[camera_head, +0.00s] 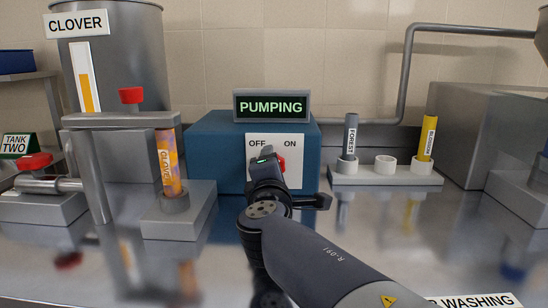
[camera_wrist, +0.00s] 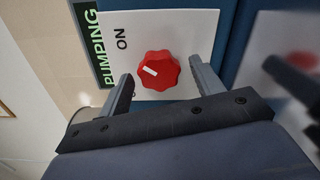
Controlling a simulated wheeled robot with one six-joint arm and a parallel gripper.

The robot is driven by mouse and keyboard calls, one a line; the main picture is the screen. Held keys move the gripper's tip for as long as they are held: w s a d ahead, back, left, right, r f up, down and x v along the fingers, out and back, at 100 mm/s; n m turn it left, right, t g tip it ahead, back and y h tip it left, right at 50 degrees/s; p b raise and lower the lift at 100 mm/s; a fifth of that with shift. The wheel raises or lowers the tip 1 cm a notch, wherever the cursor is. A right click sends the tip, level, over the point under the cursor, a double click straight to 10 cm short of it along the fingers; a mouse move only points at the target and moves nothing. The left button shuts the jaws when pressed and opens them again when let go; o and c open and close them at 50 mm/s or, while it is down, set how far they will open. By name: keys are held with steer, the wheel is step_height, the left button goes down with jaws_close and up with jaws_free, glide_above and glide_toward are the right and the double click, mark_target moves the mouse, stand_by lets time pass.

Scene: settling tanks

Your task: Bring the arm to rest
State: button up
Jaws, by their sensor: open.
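My arm reaches forward in the head view, and my gripper (camera_head: 265,158) is in front of the blue control box (camera_head: 212,150). In the wrist view my gripper (camera_wrist: 161,72) is open, with one finger on each side of the red knob (camera_wrist: 170,78). I see no finger clearly touching the knob. Its white mark is on the side nearer the word ON. The knob (camera_head: 281,164) shows partly behind my gripper in the head view. The sign (camera_head: 271,106) on the box reads PUMPING in lit green letters.
The CLOVER tank (camera_head: 125,70) stands at left, with an orange CLOVER tube (camera_head: 168,160) below its outlet. A white rack (camera_head: 370,177) at right holds a grey FOREST tube (camera_head: 351,136) and a yellow tube (camera_head: 428,138); its middle holder is empty. The shiny counter in front is largely clear.

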steer(key=shift+s, duration=0.1)
stand_by(0.3)
steer(key=shift+s, duration=0.4)
steer(key=s, duration=0.4)
steer(key=s+p, duration=0.1)
steer(key=s, duration=0.4)
steer(key=shift+s+a+r, duration=0.1)
steer(key=shift+s+a, duration=0.1)
steer(key=shift+s, duration=0.25)
steer(key=w, duration=1.1)
steer(key=shift+d+r, duration=0.1)
steer(key=shift+d, duration=0.1)
steer(key=shift+s+r+n+p, duration=0.1)
steer(key=shift+s+n+p, duration=0.05)
steer(key=shift+n+p, duration=0.65)
steer(key=n+p, duration=0.5)
steer(key=p, duration=0.3)
steer(key=shift+p, duration=0.3)
steer(key=n+p, duration=0.7)
steer(key=p, duration=0.4)
steer(key=shift+d, duration=0.1)
steer(key=s, duration=0.7)
steer(key=shift+s+f, duration=0.25)
steer(key=shift+f, duration=0.05)
